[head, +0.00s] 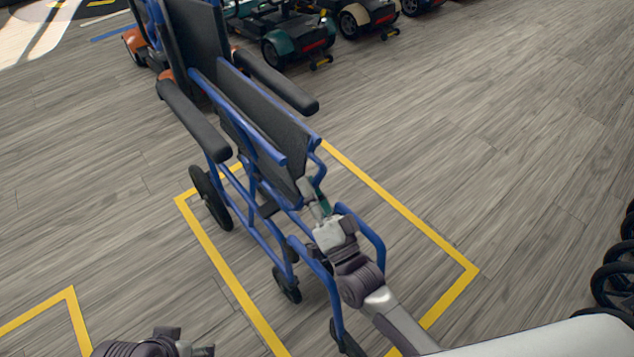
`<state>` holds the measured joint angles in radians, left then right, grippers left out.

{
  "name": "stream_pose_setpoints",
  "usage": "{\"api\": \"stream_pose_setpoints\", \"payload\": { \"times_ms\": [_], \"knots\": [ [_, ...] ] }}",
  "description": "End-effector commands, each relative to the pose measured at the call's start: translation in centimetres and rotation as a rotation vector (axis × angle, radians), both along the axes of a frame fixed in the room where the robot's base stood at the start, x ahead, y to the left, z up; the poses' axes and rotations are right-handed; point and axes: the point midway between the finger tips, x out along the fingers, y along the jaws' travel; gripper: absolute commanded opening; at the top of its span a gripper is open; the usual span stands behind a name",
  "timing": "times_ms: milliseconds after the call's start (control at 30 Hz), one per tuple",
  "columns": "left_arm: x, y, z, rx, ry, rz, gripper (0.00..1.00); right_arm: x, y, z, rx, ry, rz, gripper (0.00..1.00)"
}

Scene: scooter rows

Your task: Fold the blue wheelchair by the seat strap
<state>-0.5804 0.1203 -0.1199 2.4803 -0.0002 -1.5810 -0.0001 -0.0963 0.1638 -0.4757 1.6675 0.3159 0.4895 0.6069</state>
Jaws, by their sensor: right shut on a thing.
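The blue wheelchair (262,150) stands upright on the floor inside a yellow outline, its backrest at the far end and footrests toward me. Its two side frames are close together and the dark seat (265,125) is bunched into a steep, narrow fold between the blue seat rails. My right gripper (315,192) is at the seat's front edge, shut on the seat strap; the strap is mostly hidden by the fingers, and a small green patch shows there. My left gripper (188,345) is low at the bottom edge, away from the wheelchair, with its fingers partly cut off.
Several scooters, including a teal one (290,42) and a tan one (368,15), stand in a row behind. An orange one (135,45) is behind the backrest. Dark wheels (612,285) show at the right edge.

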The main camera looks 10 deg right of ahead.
Motion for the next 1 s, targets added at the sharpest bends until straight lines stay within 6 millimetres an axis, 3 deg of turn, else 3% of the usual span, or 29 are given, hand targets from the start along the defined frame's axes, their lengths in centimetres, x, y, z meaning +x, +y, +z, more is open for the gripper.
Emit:
{"api": "stream_pose_setpoints", "payload": {
  "times_ms": [33, 367, 400, 533, 567, 867, 1000],
  "knots": [
    [0.0, 0.0, 0.0, 0.0, 0.0, 0.0, 0.75, -0.4, 0.7, 0.1, -0.005, -0.005, 0.01, 0.0],
    [0.0, 0.0, 0.0, 0.0, -0.001, 0.0, 0.75, -0.4, 0.8, 0.0, -0.007, -0.004, 0.011, 0.0],
    [0.0, 0.0, 0.0, 0.0, -0.001, 0.0, 0.75, -0.4, 0.8, 0.0, -0.007, -0.004, 0.011, 0.21],
    [0.0, 0.0, 0.0, 0.0, -0.001, 0.0, 0.75, -0.4, 0.8, 0.0, -0.006, -0.002, 0.01, 0.43],
    [0.0, 0.0, 0.0, 0.0, -0.001, 0.0, 0.75, -0.4, 0.7, 0.0, -0.006, -0.002, 0.01, 0.45],
    [0.1, 0.0, 0.0, -0.001, -0.001, 0.001, 0.75, -0.4, 0.5, -0.1, -0.006, -0.001, 0.008, 0.45],
    [0.1, 0.0, 0.0, -0.001, -0.001, 0.001, 0.75, -1.6, 0.4, -0.7, -0.006, 0.001, 0.012, 0.45]
  ]
}}
